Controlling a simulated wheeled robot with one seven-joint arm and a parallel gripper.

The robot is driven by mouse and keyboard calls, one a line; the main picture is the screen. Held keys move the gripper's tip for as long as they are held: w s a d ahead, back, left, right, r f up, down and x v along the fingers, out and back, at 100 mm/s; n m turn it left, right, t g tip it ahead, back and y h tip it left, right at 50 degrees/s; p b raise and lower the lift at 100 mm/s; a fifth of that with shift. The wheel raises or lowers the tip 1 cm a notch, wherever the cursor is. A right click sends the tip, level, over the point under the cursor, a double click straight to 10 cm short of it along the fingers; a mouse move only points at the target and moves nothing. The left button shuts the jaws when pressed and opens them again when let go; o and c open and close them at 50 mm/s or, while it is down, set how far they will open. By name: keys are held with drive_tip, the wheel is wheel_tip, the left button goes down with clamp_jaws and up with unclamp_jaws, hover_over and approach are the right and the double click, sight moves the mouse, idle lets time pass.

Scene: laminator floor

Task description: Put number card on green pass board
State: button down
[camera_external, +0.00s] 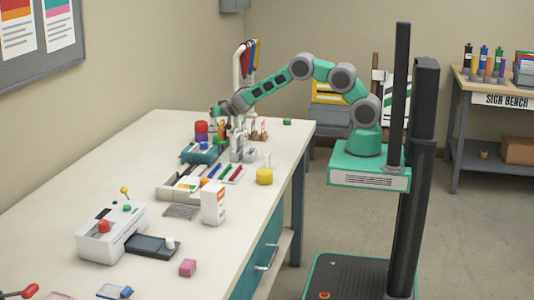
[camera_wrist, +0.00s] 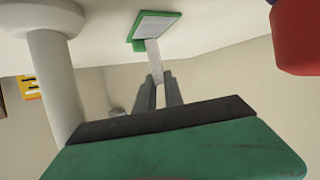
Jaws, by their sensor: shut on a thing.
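In the wrist view my gripper (camera_wrist: 158,82) is shut on a narrow white card (camera_wrist: 153,58), which sticks out beyond the fingertips. A green-rimmed board (camera_wrist: 134,36) with a pale grey face is just past the card's far end. The card's end overlaps the board's edge in this view, and I cannot tell if they touch. Any number on the card is not readable. In the external view my arm reaches over the far part of the white bench (camera_external: 150,150); the fingers and card are too small to make out clearly there.
In the wrist view a white post (camera_wrist: 55,85) stands left and a red rounded thing (camera_wrist: 299,38) is close at upper right. In the external view a teal tray (camera_external: 200,154), yellow-filled flask (camera_external: 265,176), white box (camera_external: 213,204) and white machine (camera_external: 108,232) stand nearer.

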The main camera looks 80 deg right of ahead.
drive_tip(key=shift+f, duration=0.95)
drive_tip(key=c, duration=1.4)
unclamp_jaws()
drive_tip(key=shift+c, duration=0.2)
drive_tip(key=shift+r, duration=0.15)
